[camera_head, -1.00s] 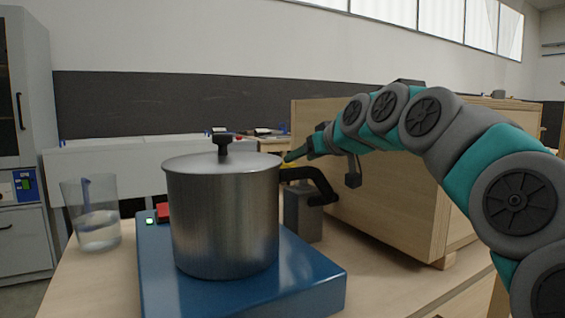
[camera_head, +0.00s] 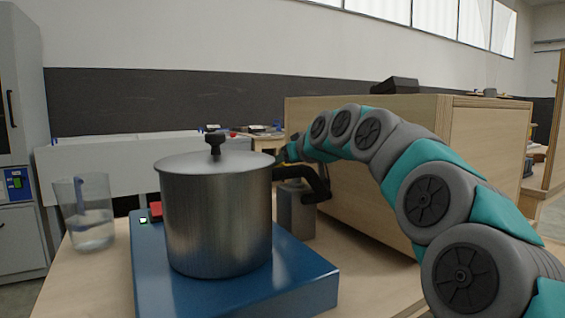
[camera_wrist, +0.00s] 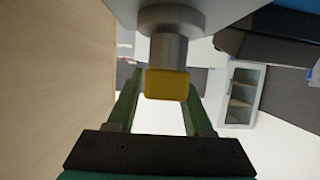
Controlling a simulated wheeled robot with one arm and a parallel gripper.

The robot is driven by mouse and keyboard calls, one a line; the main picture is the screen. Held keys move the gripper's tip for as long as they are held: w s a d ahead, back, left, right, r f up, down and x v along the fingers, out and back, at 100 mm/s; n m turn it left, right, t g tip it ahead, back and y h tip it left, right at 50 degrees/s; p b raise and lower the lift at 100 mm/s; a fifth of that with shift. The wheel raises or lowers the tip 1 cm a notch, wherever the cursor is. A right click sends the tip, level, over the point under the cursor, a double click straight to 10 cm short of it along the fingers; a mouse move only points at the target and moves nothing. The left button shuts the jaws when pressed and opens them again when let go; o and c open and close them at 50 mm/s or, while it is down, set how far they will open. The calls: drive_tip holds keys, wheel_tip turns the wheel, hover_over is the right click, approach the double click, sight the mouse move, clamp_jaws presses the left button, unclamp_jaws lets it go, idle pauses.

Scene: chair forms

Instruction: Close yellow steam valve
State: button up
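The yellow valve handle (camera_wrist: 167,84) shows in the wrist view as a small block on the end of a round metal stem (camera_wrist: 169,50). My gripper (camera_wrist: 161,88) has its two green fingers on either side of the handle, with a visible gap at the left finger; the right finger is close to the handle's edge, and contact there is unclear. In the head view my gripper (camera_head: 284,154) is at the back, behind the pot's right side, and the yellow handle is hidden. A grey block (camera_head: 297,210) with a black bent part stands below it.
A lidded metal pot (camera_head: 216,215) stands on a blue hotplate (camera_head: 300,278) left of my arm. A glass of water (camera_head: 86,212) is farther left. A large plywood box (camera_head: 350,200) stands behind and right of my arm, close to it.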

clamp_jaws()
idle(1.1)
